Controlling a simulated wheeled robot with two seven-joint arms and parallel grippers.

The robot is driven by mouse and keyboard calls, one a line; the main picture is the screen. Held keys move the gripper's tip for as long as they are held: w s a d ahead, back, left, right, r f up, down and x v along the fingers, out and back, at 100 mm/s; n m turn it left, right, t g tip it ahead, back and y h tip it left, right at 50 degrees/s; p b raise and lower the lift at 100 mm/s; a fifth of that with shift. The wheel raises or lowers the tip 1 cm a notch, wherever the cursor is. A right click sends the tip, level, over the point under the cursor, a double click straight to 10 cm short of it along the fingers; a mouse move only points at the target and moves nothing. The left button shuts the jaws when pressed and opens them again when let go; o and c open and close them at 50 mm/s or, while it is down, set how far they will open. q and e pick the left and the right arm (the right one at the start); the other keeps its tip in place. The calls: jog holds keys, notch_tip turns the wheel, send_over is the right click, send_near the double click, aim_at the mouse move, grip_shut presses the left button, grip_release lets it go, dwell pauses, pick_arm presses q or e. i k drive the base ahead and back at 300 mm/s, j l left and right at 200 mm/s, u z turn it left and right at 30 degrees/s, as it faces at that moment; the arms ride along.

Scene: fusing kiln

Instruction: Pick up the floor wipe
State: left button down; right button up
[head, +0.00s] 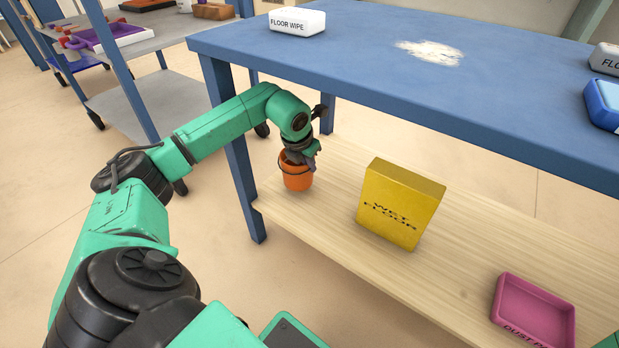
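A white block labelled "FLOOR WIPE" (297,23) lies on the blue table top (370,60), near its far left corner. My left gripper (303,160) points down at the orange bucket (297,180) on the lower wooden shelf, below the table top and well apart from the floor wipe. Its fingers overlap the bucket's rim; I cannot tell whether they are open or hold the bucket. My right gripper is not in view.
White powder (430,52) lies on the table top, and a blue item (604,103) is at its right. The shelf bears a yellow wet floor box (400,203) and a pink dustpan (535,312). A grey cart (140,45) stands left. The table's front edge overhangs the shelf.

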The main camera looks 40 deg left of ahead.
aim_at(293, 21)
jog(key=k, duration=1)
